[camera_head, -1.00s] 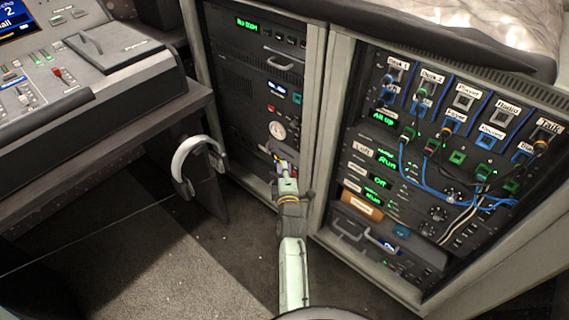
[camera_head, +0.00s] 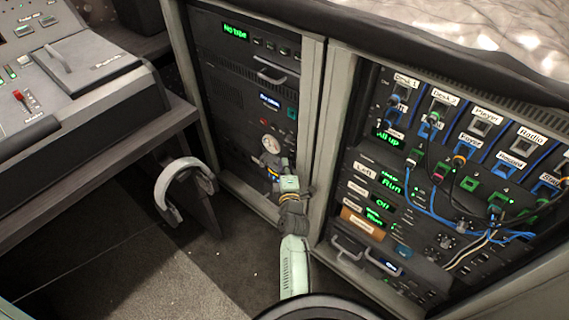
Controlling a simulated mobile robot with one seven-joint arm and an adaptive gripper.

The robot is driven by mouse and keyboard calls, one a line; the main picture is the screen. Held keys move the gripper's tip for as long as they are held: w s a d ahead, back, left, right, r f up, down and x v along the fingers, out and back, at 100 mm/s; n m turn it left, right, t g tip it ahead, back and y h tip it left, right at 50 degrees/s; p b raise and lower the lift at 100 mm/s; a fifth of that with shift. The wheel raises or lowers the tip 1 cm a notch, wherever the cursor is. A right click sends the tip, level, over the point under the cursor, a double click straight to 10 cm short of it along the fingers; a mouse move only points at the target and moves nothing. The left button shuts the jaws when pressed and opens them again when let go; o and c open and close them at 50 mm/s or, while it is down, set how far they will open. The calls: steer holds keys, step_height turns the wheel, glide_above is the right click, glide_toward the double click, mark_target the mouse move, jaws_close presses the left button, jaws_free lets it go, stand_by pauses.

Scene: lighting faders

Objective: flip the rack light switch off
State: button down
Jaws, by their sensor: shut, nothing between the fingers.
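My gripper (camera_head: 271,163) is shut and empty, at the lower part of the left rack (camera_head: 235,95), in front of its panel. It overlaps a round pale dial (camera_head: 268,143) in the picture. I cannot tell whether the fingertips touch the panel. No rack light switch can be made out for certain; the gripper hides the part of the panel behind it. Small red and green buttons (camera_head: 291,113) and a lit blue display (camera_head: 269,100) sit above the gripper.
The right rack (camera_head: 331,130) holds patch sockets with blue, black and white cables that hang out in front. A fader desk (camera_head: 85,85) stands at the left, with headphones (camera_head: 181,186) hung below its edge. The floor (camera_head: 190,275) at lower left is clear.

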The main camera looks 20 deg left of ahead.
stand_by(0.3)
steer(key=b, duration=0.2)
steer(key=shift+w+f+b, duration=0.25)
steer(key=shift+w+b, duration=0.05)
steer(key=shift+d+r, duration=0.1)
steer(key=shift+d, duration=0.05)
steer(key=v, duration=0.7)
steer(key=shift+s, duration=0.3)
